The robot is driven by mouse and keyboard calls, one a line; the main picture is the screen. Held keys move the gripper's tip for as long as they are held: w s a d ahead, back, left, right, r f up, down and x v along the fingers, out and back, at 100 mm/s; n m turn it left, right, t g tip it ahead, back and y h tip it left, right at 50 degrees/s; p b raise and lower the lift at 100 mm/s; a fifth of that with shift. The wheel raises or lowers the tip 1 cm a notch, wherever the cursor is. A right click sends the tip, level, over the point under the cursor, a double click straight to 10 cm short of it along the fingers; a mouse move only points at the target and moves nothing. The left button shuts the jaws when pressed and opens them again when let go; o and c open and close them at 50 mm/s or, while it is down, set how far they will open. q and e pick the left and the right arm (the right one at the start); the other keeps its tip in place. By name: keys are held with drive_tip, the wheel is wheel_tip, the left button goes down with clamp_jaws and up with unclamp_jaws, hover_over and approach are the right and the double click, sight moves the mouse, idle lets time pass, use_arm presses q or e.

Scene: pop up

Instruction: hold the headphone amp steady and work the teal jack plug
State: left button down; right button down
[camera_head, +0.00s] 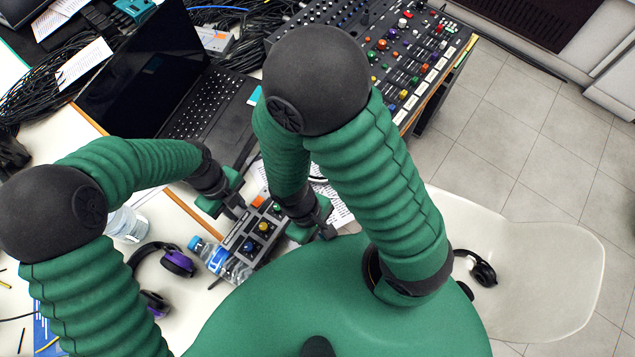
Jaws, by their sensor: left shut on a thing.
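The headphone amp (264,227) looks like a small dark box with a yellow knob and a blue knob on top. It lies near the table's front edge, between my two grippers. My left gripper (238,208) is at its upper left side and looks shut on its edge. My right gripper (318,228) is at its right side. Its fingertips are partly hidden, and I cannot tell whether they touch the amp or are open. I cannot make out the teal jack plug; the grippers and arms cover part of that area.
A clear bottle with a blue cap (220,262) lies by the amp's left side. Purple headphones (177,263) lie farther left. A laptop (160,85) and a mixing console (415,60) stand behind. A white chair (545,265) with a black headset is at right.

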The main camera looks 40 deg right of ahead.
use_arm(q)
drive_tip(key=c, duration=1.1)
unclamp_jaws()
drive_tip(key=shift+r, duration=0.15)
drive_tip(key=r, duration=0.3)
drive_tip(key=w+r, duration=0.1)
drive_tip(key=r, duration=0.7)
drive_tip(key=shift+w+a+r, duration=0.25)
drive_tip(key=shift+w+a, duration=0.1)
drive_tip(key=shift+w, duration=0.05)
